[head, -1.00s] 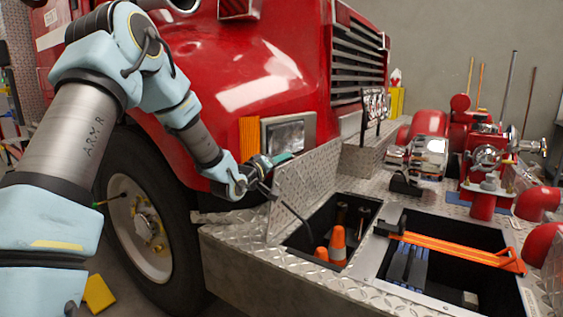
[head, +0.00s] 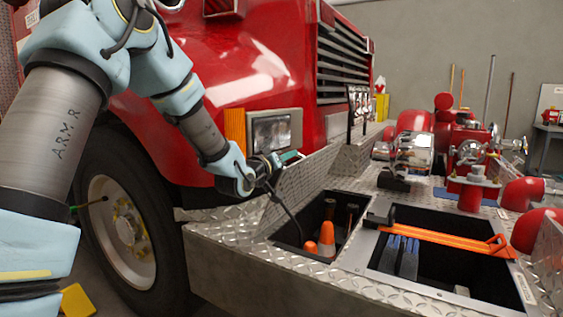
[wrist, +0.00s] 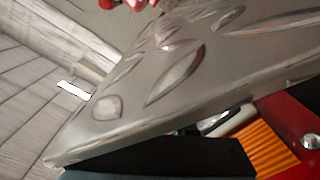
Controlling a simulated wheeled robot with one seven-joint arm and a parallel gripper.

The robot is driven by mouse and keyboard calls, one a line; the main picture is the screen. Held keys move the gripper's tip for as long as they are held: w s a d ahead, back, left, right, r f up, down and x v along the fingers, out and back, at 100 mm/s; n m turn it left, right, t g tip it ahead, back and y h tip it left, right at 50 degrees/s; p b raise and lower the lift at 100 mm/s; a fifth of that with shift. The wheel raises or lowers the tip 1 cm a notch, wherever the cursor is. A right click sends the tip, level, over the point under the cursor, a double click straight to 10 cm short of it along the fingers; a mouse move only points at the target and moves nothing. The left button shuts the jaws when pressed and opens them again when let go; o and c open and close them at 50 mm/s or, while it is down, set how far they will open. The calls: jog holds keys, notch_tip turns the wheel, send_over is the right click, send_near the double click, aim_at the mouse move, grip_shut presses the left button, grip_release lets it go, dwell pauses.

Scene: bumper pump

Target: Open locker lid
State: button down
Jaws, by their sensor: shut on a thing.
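The locker lid (head: 309,174) is a silver diamond-plate panel on the truck's bumper. It stands raised and tilted at the left side of the open locker (head: 338,212). Orange cones (head: 327,239) and dark-handled items sit inside the locker. My gripper (head: 288,158) is shut on the lid at its upper edge, in front of the headlight; the fingertips are partly hidden in the head view. In the wrist view the lid (wrist: 150,85) fills the middle, close to the camera, with a dark gripper part below its edge.
A second open compartment (head: 450,272) with an orange bar (head: 442,238) across it lies to the right. Red pipes and a chrome-fitted pump (head: 475,165) stand behind. The red truck body and headlight (head: 271,133) are close behind my gripper.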

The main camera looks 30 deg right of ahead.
jog(key=shift+a+f, duration=0.15)
jog(key=shift+f, duration=0.4)
jog(key=c, duration=1)
grip_release()
jog(key=shift+o, duration=0.7)
jog(key=shift+r, duration=0.3)
jog(key=b+v, duration=0.1)
jog(key=v, duration=0.9)
jog(key=shift+a, duration=0.3)
jog(key=shift+s, duration=0.1)
